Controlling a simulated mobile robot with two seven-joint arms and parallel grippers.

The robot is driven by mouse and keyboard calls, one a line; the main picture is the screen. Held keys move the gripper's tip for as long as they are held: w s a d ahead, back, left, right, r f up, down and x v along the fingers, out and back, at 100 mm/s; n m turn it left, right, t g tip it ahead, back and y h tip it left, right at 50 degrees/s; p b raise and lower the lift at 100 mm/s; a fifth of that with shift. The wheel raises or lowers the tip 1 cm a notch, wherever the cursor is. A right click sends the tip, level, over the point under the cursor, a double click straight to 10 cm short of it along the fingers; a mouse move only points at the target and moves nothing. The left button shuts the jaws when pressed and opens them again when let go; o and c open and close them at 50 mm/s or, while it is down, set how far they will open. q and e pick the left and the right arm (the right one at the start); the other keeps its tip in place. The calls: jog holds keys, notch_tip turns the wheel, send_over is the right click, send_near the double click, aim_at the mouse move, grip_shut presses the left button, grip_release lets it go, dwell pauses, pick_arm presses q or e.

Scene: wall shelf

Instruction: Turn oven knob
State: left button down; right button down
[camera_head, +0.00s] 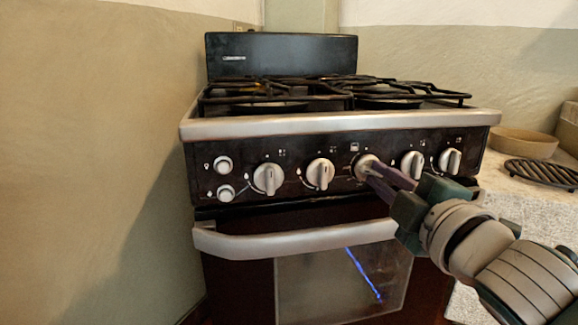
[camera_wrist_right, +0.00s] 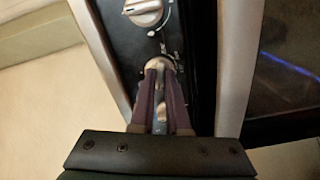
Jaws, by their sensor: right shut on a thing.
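The stove (camera_head: 340,124) stands ahead, with a row of several silver knobs on its black front panel. My right gripper (camera_head: 374,172) comes in from the lower right. Its fingers are shut on the middle knob (camera_head: 364,163), third from the left in the row. In the right wrist view, the two purple fingers sit on either side of this knob (camera_wrist_right: 159,64), and they hide part of it. Another knob (camera_wrist_right: 146,12) shows beyond the fingertips, apart from them. My left gripper is not in view.
The silver oven door handle (camera_head: 290,242) runs below the panel, under my right gripper. Black grates (camera_head: 300,90) cover the stove top. A counter at the right holds a bowl (camera_head: 522,143) and a dark round rack (camera_head: 545,173). A wall stands close at the left.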

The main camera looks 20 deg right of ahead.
jog(key=m+p, duration=0.1)
jog(key=m, duration=0.2)
jog(key=shift+r+m+p, duration=0.1)
jog(key=shift+m+p, duration=0.25)
jog(key=shift+m, duration=0.05)
jog(key=m+p, duration=0.2)
jog(key=m, duration=0.2)
jog(key=shift+m, duration=0.3)
jog(key=m+p, duration=0.1)
jog(key=m, duration=0.2)
jog(key=shift+a+m+p, duration=0.1)
jog(key=shift+m+p, duration=0.6)
jog(key=shift+m, duration=0.8)
jog(key=shift+f, duration=0.2)
jog(key=c, duration=0.9)
grip_release()
